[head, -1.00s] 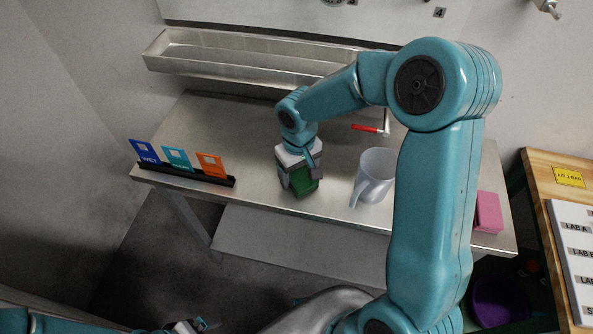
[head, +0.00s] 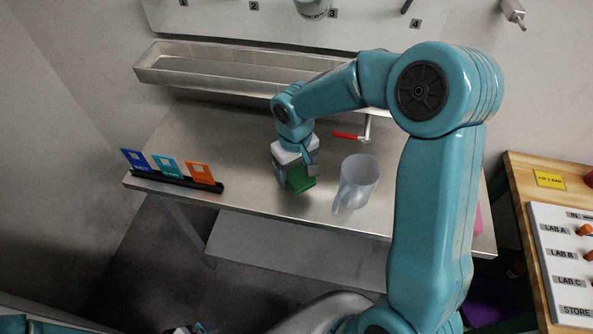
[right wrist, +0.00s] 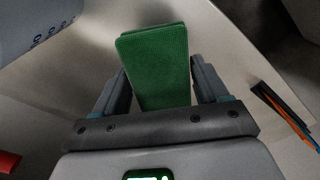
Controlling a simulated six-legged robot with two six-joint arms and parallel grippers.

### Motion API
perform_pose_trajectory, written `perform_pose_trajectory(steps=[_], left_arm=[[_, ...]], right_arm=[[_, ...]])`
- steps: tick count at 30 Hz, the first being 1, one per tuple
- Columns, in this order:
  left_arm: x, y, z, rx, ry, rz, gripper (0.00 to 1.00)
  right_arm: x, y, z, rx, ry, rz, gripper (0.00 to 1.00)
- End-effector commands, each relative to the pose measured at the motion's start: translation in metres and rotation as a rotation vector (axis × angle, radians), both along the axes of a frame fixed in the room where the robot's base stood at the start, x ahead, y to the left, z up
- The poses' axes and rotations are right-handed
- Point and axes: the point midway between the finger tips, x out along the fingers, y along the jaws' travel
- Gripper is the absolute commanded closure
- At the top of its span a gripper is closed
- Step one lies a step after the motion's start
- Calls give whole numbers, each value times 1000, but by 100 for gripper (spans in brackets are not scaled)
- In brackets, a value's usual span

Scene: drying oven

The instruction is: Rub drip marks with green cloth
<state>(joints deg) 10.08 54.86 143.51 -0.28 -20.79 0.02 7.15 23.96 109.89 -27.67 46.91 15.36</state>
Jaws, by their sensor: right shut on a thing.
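My right gripper (head: 297,178) is shut on a folded green cloth (head: 301,182). It points down at the steel table, between the card holder and the jug. The cloth sticks out between the two fingers in the right wrist view (right wrist: 157,65). It is low over the table top; I cannot tell whether it touches. No drip marks can be made out on the bare steel around it. Of my left arm only a little shows at the bottom left edge, and its gripper (head: 190,329) is cut off and dark.
A clear grey jug (head: 357,184) stands close right of the cloth. A red-handled lever (head: 348,136) lies behind. A black holder (head: 178,181) with blue, teal and orange cards stands at left. A steel trough (head: 220,73) runs along the back. A pink block (head: 478,218) is partly hidden by my arm.

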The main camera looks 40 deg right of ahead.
Motion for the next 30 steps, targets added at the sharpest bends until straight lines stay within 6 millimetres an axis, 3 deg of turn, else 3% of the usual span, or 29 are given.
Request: perform_pose_trajectory(steps=[12, 30], left_arm=[[0, 0, 28, 0, 0, 0, 0], [0, 0, 27, 0, 0, 0, 0]], right_arm=[[0, -1, 38, 0, -1, 1, 55], [1, 0, 38, 0, 0, 3, 55]])
